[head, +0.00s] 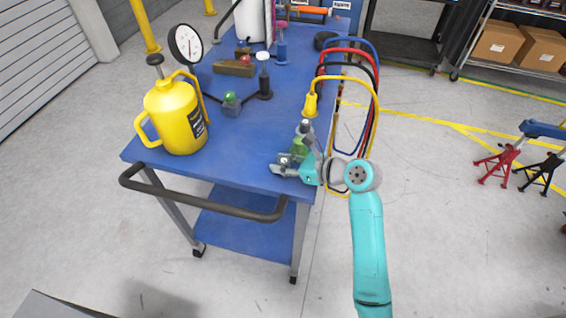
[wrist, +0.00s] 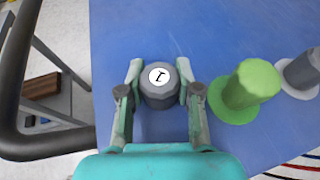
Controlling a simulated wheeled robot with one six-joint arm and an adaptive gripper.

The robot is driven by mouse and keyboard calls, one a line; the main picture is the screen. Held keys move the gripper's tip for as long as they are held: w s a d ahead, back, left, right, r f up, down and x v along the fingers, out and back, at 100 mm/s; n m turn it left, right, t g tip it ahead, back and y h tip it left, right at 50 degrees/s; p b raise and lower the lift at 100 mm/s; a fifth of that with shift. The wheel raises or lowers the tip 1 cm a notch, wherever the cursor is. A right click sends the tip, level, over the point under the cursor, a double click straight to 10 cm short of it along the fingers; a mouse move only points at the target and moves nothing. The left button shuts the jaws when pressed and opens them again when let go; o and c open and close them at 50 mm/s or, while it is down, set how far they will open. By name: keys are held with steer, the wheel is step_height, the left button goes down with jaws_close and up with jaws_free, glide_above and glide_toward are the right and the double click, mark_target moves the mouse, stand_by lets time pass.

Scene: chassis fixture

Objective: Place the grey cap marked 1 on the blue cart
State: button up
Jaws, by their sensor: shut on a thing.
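The grey cap marked 1 (wrist: 158,76) sits between the two fingertips of my gripper (wrist: 158,92) in the wrist view, its numbered top facing the camera. My gripper is shut on it. In the head view my gripper (head: 292,165) is at the near right corner of the blue cart (head: 235,150), and the cap is small and hard to make out there. The cart's blue top also shows under the cap in the wrist view (wrist: 140,35). I cannot tell whether the cap touches the top.
A green flanged piece (wrist: 248,88) stands just right of my gripper, with a grey piece (wrist: 303,70) beyond it. A yellow jug (head: 175,118) stands at the cart's left. A dark handle (head: 200,208) runs along the near edge. Coloured hoses (head: 375,90) hang at the right.

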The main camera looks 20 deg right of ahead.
steer(key=shift+f, duration=0.15)
steer(key=o, duration=0.8)
steer(key=shift+r, duration=0.2)
steer(key=v, duration=1.2)
